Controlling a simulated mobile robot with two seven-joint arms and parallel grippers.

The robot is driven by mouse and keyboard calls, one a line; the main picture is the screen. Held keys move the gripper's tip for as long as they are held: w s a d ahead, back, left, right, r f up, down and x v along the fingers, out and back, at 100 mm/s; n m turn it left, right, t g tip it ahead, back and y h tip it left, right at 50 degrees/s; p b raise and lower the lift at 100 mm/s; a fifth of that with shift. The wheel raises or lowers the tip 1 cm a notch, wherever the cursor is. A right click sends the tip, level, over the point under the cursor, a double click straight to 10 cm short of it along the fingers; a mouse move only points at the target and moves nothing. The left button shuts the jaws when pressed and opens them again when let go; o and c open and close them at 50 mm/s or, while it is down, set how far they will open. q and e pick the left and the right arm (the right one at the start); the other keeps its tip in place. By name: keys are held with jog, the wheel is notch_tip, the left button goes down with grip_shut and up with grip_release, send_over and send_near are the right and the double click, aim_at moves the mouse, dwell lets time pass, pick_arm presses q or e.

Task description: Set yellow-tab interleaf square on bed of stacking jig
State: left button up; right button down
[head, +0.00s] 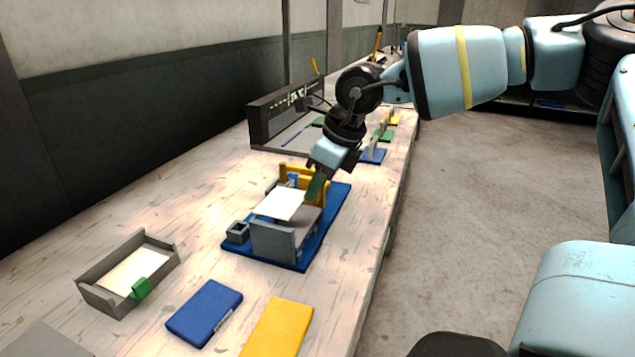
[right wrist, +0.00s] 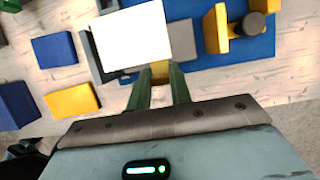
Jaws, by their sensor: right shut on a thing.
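The interleaf is a thin white sheet (head: 280,204); it also shows in the right wrist view (right wrist: 132,36). Its yellow tab (right wrist: 160,72) sits between the green fingertips of my right gripper (right wrist: 162,80), which is shut on it. In the head view this gripper (head: 314,188) reaches down at the jig's right side. The stacking jig has a blue base (head: 327,217), a grey front wall (head: 272,242) and yellow blocks at the back. The sheet lies level over the jig's bed, offset to the left; I cannot tell whether it touches. My left gripper is not in view.
A grey tray (head: 97,296) with a pale sheet and green tab stands at left. A blue block (head: 204,311) and a yellow block (head: 278,328) lie in front of the jig. A dark panel (head: 270,118) stands behind. The table's right edge is close to the jig.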

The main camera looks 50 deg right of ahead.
jog(key=shift+f+b, duration=0.3)
jog(key=c, duration=1.3)
grip_release()
jog(key=shift+r, duration=0.1)
jog(key=shift+r+p, duration=0.4)
jog(key=shift+r, duration=0.1)
jog(key=v, duration=1.1)
jog(key=shift+s+r+p, duration=0.2)
jog(key=shift+s+p, duration=0.1)
